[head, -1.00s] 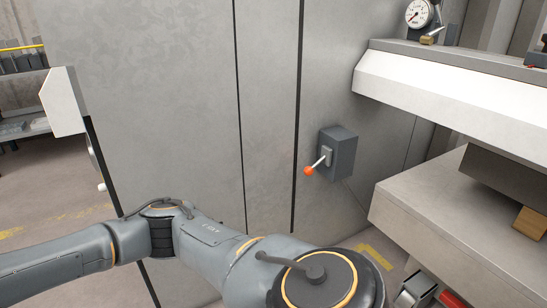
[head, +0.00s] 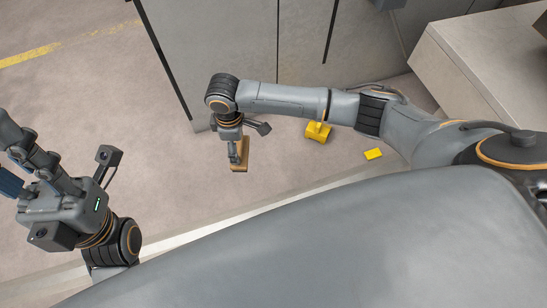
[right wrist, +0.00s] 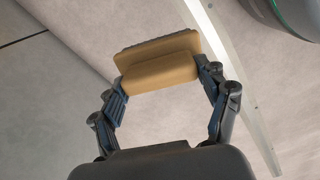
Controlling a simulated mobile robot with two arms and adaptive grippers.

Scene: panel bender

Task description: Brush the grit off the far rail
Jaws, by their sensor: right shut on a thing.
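My right gripper (head: 238,150) is shut on a tan brush (head: 244,160) and holds it in the air over the floor. In the right wrist view the brush (right wrist: 160,70) spans between the fingertips, with dark bristles along its far edge. My left gripper (head: 25,160) is at the left edge of the head view, partly cut off, and I cannot tell its opening. A long pale rail (head: 330,183) runs across the floor, below the right gripper in the head view; I cannot tell whether it is the far rail. No grit can be made out.
A grey cabinet wall (head: 210,60) stands behind my right arm. A pale machine body (head: 470,70) juts in at upper right. The floor left of the brush is clear.

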